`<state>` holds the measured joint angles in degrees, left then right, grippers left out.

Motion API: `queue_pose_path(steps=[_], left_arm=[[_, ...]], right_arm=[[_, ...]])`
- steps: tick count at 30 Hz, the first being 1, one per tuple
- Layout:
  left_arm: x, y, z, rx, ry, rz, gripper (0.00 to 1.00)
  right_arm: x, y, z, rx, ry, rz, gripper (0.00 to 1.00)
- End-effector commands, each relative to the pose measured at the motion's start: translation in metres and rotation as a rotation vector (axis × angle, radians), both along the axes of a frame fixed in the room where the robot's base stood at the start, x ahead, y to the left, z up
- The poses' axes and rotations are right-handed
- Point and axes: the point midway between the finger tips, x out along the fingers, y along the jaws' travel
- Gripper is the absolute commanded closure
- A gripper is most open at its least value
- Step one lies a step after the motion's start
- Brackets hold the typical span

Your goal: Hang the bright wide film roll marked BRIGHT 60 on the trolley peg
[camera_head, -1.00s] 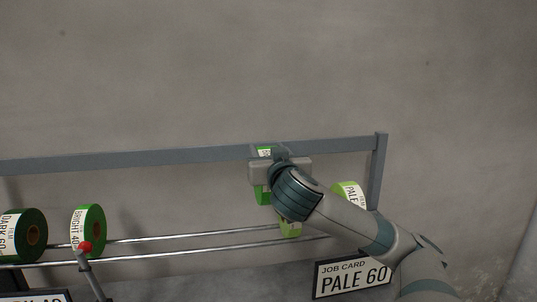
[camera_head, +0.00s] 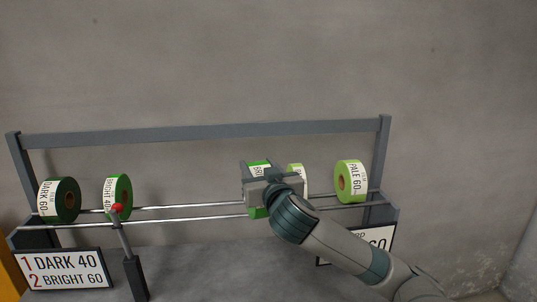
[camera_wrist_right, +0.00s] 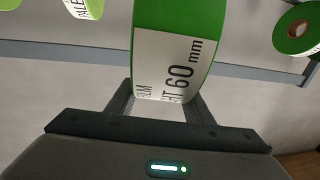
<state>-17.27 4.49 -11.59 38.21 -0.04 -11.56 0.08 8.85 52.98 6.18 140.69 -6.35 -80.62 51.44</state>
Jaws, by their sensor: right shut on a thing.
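The bright green film roll (camera_wrist_right: 180,25), its label partly reading "HT 60 mm", is between the fingers of my right gripper (camera_wrist_right: 163,100), which is shut on it. In the head view the roll (camera_head: 258,168) shows only in part, behind my right gripper (camera_head: 272,182), in front of the rack. Whether it touches the rods cannot be told. A slanted grey peg with a red tip (camera_head: 117,208) stands at the lower left, well left of the gripper; it may be the trolley peg. My left gripper is not in view.
On the rack rods (camera_head: 180,207) are the DARK 60 (camera_head: 59,200), BRIGHT 40 (camera_head: 118,190) and PALE 60 (camera_head: 351,181) rolls, plus a part-hidden pale roll (camera_head: 297,171). Cards (camera_head: 64,270) hang in front. The rods between BRIGHT 40 and my gripper are clear.

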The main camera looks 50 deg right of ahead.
Motion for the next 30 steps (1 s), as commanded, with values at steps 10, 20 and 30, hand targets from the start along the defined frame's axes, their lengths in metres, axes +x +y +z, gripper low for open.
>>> queue_pose_path(steps=[10,20,30], left_arm=[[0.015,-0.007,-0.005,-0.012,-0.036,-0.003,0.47],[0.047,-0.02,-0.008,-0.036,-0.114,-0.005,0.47],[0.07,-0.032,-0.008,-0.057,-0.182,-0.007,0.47]], right_arm=[[0.02,0.057,-0.078,0.006,0.004,0.126,1.0],[0.025,0.173,-0.175,0.007,0.007,0.327,1.0],[0.008,0.292,-0.226,0.006,-0.003,0.497,1.0]])
